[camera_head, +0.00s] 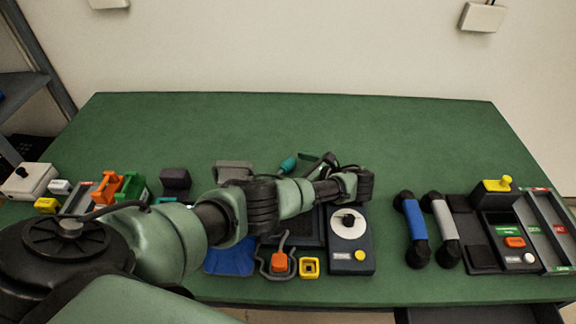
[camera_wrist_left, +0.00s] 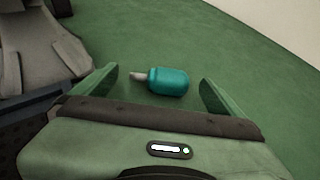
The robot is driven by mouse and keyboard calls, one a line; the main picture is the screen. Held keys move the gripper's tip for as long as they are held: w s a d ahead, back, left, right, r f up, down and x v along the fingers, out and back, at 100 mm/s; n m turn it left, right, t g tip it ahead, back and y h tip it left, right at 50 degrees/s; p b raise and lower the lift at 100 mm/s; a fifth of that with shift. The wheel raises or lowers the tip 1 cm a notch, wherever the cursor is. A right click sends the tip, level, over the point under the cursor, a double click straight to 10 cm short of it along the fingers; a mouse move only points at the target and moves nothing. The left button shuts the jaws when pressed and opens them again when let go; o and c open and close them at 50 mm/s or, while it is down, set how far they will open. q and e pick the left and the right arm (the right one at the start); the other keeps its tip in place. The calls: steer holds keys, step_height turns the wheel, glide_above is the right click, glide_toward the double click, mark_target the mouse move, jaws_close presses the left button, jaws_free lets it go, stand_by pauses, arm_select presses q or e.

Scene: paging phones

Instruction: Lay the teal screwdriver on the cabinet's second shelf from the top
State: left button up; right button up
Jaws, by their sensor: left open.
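The teal screwdriver (camera_head: 288,164) lies on the green table, just beyond my left gripper (camera_head: 312,162) in the head view. In the left wrist view, its thick teal handle (camera_wrist_left: 168,81) and short grey tip lie across the gap between the fingers of my left gripper (camera_wrist_left: 158,80). The fingers are wide open and empty, one past each end of it. I cannot tell how high they are above the table. A grey metal shelf unit (camera_head: 22,82) stands at the left edge of the head view, mostly cut off. My right gripper is not in view.
My left arm hides part of the table's front. A phone-like box with a dial (camera_head: 350,244), blue (camera_head: 412,228) and grey (camera_head: 440,230) handsets, and a grey tray (camera_head: 550,235) stand along the front. Orange and green holders (camera_head: 120,188) stand left. The table's back is clear.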

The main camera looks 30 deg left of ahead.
mark_target(290, 166)
arm_select(q)
steer(key=x, duration=0.3)
steer(key=shift+a+f, duration=0.15)
steer(key=shift+a, duration=0.05)
steer(key=shift+c, duration=0.3)
steer(key=c, duration=1.4)
